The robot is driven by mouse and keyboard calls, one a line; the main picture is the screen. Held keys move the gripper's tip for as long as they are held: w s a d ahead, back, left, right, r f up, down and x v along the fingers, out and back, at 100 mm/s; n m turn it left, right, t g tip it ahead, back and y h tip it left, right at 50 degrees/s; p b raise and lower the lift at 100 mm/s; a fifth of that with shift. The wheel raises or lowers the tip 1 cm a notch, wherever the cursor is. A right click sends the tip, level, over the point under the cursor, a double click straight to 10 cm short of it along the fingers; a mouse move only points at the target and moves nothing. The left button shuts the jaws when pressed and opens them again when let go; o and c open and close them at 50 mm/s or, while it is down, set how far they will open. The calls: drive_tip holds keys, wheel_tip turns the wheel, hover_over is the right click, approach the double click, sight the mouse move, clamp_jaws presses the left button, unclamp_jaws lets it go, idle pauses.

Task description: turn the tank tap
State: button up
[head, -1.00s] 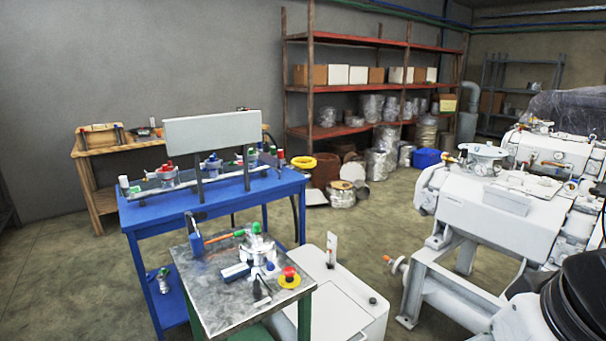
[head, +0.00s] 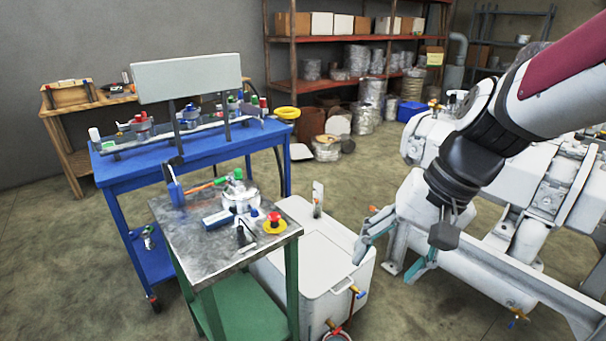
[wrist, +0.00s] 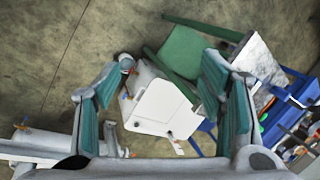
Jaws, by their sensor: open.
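The white tank (head: 312,243) is a low box on the floor beside the steel-topped table. A tap (head: 357,291) with a yellow-orange handle sticks out of its front right side near the top. A second orange tap (head: 331,326) sits lower, near a red hose. My gripper (head: 393,258) is open and empty, in the air to the right of the tank and apart from both taps. In the wrist view the tank (wrist: 158,108) shows between my two teal-padded fingers, with a small orange tap (wrist: 127,97) at its edge beside the left finger.
The table (head: 200,257) with a green lower shelf stands left of the tank, holding a red button and small parts. A blue workbench (head: 120,171) is behind it. Large white machinery (head: 540,205) fills the right side. Bare floor lies at front left.

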drive_tip(key=w+d+f+m+t+y+b, duration=0.15)
drive_tip(key=w+f+m+b, duration=0.25)
drive_tip(key=w+f, duration=0.6)
drive_tip(key=w+d+f+m+y+b, duration=0.1)
drive_tip(key=w+f+m+y+b, duration=0.35)
drive_tip(key=f, duration=0.85)
drive_tip(key=w+d+f+m+t+y+b, duration=0.15)
drive_tip(key=w+f+b, duration=0.35)
drive_tip(key=w+f, duration=0.55)
drive_tip(key=w+d+f+m+t+b, duration=0.1)
drive_tip(key=d+f+m+t+b, duration=0.2)
drive_tip(key=f, duration=0.9)
drive_tip(key=w+d+f+m+t+b, duration=0.1)
drive_tip(key=w+d+f+m+b, duration=0.3)
drive_tip(key=f, duration=0.8)
drive_tip(key=m+t+h+b, duration=0.3)
drive_tip(key=m+b, duration=0.5)
drive_tip(key=b, duration=0.2)
approach(338, 331)
drive_tip(key=x, duration=0.8)
drive_tip(key=shift+d, duration=0.1)
drive_tip(key=shift+c, duration=0.5)
drive_tip(key=c, duration=1.1)
